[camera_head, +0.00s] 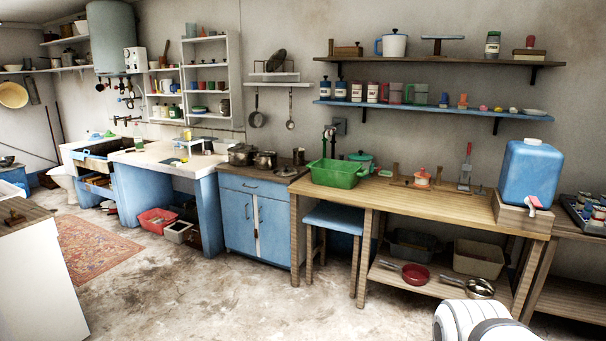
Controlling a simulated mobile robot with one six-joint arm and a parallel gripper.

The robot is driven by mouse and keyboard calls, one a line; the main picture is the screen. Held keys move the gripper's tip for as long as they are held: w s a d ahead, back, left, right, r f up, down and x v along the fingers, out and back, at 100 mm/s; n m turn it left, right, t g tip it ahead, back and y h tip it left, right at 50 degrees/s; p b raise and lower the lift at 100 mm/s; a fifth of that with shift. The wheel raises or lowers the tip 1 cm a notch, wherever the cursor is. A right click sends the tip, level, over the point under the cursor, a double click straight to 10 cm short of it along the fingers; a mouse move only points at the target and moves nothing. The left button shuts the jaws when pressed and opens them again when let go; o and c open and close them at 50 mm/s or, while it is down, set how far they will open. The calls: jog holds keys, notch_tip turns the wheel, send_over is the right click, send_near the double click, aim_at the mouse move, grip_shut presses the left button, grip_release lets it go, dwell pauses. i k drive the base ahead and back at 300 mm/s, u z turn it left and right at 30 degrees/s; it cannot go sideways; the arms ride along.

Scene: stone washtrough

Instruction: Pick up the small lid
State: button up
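I cannot single out one small lid; several lidded things show. A small orange item with a knob on top (422,177) stands on the wooden bench. A teal pot (361,160), seemingly lidded, is at the back of the bench, behind a green basin. Two dark metal pots stand on the blue cabinet, the larger pot (241,154) left of the smaller pot (265,160); both seem to have lids. A white rounded part of my own body shows at the bottom right. My gripper is not in view.
The green basin (338,174) stands on the wooden bench (455,205). A blue water tank (531,170) stands at its right end. A blue stool (333,217) is in front. Pans lie on the lower shelf. The concrete floor (220,300) is mostly clear.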

aim_at(282, 172)
jog(key=u, duration=0.15)
jog(key=i, duration=0.5)
jog(key=u, duration=0.45)
jog(key=i, duration=2)
jog(key=u, duration=0.2)
jog(key=i, duration=2)
jog(key=z, duration=0.5)
jog(key=i, duration=0.8)
jog(key=z, duration=0.15)
jog(key=k, duration=0.85)
jog(key=z, duration=0.15)
jog(key=i, duration=0.7)
